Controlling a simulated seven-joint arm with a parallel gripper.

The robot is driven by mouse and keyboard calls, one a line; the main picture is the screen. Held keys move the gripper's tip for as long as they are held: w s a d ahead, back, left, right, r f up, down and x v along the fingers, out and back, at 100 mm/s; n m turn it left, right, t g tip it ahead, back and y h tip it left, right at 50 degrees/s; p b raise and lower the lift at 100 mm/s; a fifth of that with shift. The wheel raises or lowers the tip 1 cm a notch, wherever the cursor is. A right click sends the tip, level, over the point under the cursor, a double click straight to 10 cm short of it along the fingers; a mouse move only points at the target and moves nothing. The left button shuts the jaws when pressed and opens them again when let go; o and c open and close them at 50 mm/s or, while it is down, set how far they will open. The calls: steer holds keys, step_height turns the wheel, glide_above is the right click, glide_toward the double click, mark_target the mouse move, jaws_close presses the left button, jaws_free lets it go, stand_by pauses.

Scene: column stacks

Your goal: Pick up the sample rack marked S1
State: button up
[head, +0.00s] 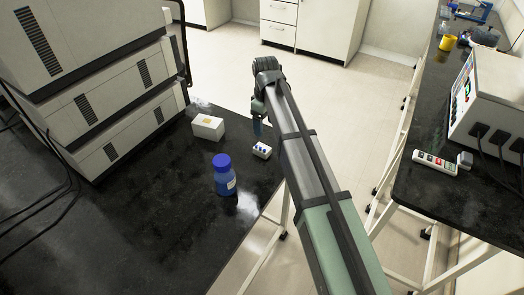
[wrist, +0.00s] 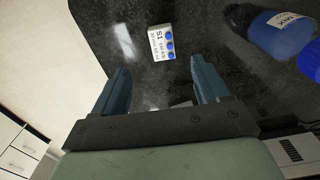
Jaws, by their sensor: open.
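The sample rack marked S1 (wrist: 157,44) is a small white block with several blue caps, and its label reads S1 in the wrist view. In the head view the rack (head: 262,150) sits on the black bench near its right edge. My gripper (wrist: 160,88) is open and empty, with its two blue fingers apart. The rack lies beyond the fingertips in the wrist view, apart from them. In the head view my gripper (head: 257,130) hangs above the bench near the rack, partly hidden by my arm.
A blue bottle (head: 226,180) stands left of the rack; its label reads MIX in the wrist view (wrist: 288,30). A white box (head: 208,127) stands farther back. Stacked instruments (head: 95,90) fill the bench's left back. A second bench (head: 430,195) is at right, with floor between.

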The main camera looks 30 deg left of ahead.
glide_above(262, 146)
steer(key=d, duration=0.2)
steer(key=f, duration=0.6)
steer(key=shift+s+a+f, duration=0.35)
steer(key=shift+a+f, duration=0.05)
steer(key=shift+f, duration=0.75)
steer(key=shift+w+a+f, duration=0.1)
steer(key=shift+a+f, duration=0.1)
steer(key=shift+f, duration=0.7)
steer(key=shift+s+a+f, duration=0.1)
steer(key=shift+a+f, duration=0.05)
steer(key=shift+f, duration=0.75)
steer(key=c, duration=1.2)
steer(key=shift+o, duration=0.2)
steer(key=shift+r, duration=0.15)
